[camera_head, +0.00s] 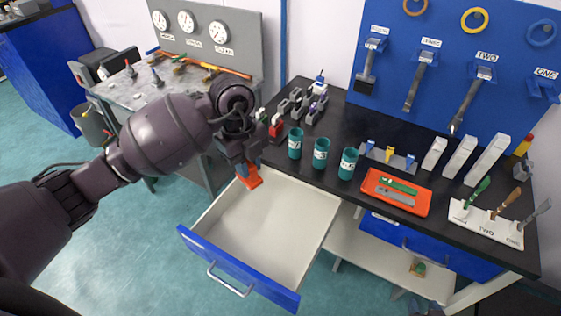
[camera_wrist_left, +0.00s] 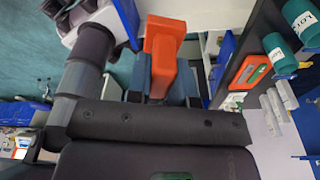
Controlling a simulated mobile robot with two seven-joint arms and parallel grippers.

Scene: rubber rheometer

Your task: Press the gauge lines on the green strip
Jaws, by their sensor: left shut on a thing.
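A green strip (camera_head: 398,185) lies in an orange tray (camera_head: 372,190) on the black bench, beside a grey piece (camera_head: 396,198). In the left wrist view the orange tray (camera_wrist_left: 245,72) and green strip (camera_wrist_left: 257,76) show at the right. My left gripper (camera_head: 246,170) is shut on an orange tool (camera_head: 251,179), above the open drawer and left of the tray. In the left wrist view the orange tool (camera_wrist_left: 165,45) has a wide block end and sits between the fingers. Its working face is hidden. My right gripper cannot be made out.
The white drawer (camera_head: 265,200) with a blue front (camera_head: 240,270) is pulled out and empty. Several teal cups (camera_head: 320,152) stand at the bench edge between the gripper and the tray. White blocks (camera_head: 460,157) and a white tool holder (camera_head: 485,222) stand to the right.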

